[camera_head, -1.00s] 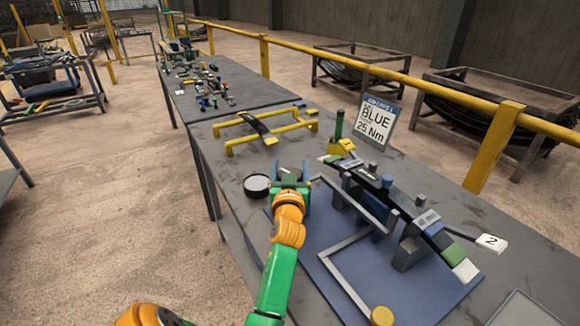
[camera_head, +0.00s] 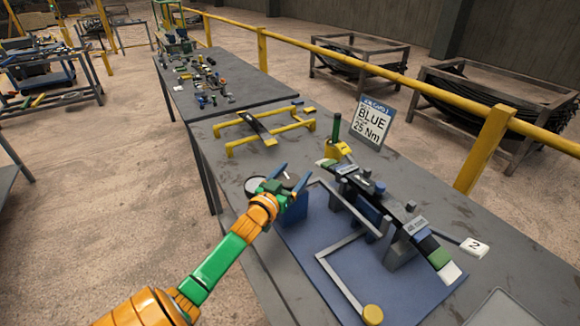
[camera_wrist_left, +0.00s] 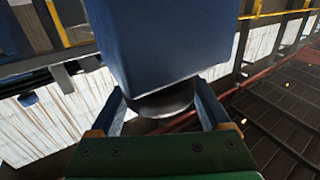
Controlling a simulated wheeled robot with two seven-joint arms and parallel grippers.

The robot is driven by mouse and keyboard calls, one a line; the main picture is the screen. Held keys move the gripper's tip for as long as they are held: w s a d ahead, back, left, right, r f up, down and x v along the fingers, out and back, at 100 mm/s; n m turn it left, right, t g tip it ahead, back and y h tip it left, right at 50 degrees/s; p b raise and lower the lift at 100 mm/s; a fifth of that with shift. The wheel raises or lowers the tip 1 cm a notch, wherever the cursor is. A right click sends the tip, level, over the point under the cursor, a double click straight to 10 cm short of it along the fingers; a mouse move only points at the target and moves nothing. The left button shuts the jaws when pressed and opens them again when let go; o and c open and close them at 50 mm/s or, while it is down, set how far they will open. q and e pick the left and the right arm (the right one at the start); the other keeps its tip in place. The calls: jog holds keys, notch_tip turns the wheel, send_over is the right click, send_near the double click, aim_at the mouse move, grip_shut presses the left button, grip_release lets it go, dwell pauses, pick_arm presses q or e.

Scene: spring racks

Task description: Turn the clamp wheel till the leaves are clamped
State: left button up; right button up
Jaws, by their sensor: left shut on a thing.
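My left gripper (camera_head: 288,177) reaches in from the lower left to the near-left side of the fixture. Its blue fingers are shut on a dark round piece, seemingly the clamp wheel, which shows between the fingertips in the left wrist view (camera_wrist_left: 165,103). A blue block (camera_wrist_left: 160,40) fills the wrist view just beyond it; in the head view the gripper partly hides this block (camera_head: 294,210). The stack of dark leaves (camera_head: 400,212), with green, blue and white marks, lies tilted across the fixture's grey supports (camera_head: 405,248). I cannot tell whether the leaves are pressed tight. My right gripper is not in view.
A grey bent bar with a yellow knob (camera_head: 372,314) extends over the blue mat (camera_head: 410,295). A yellow stand (camera_head: 338,149) and a "BLUE 25 Nm" card (camera_head: 371,122) stand behind. A yellow rack (camera_head: 262,131) is farther back.

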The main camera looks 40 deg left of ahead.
pick_arm(q)
jog(key=shift+f+m+h, duration=0.1)
jog(key=shift+m+h, duration=0.4)
jog(key=shift+h, duration=0.1)
jog(key=h+b, duration=0.1)
jog(key=m+h, duration=0.1)
jog(key=shift+d+f+m+t+h+b, duration=0.15)
jog(key=shift+m+t+h+b, duration=0.15)
jog(key=shift+b, duration=0.05)
jog(key=h+b, duration=0.1)
jog(key=m+h+b, duration=0.1)
jog(key=shift+d+m+h, duration=0.2)
jog(key=shift+m+h, duration=0.1)
jog(key=shift+h, duration=0.1)
jog(key=shift+d+m+h+b, duration=0.2)
jog(key=shift+m+h+b, duration=0.3)
jog(key=shift+h+b, duration=0.3)
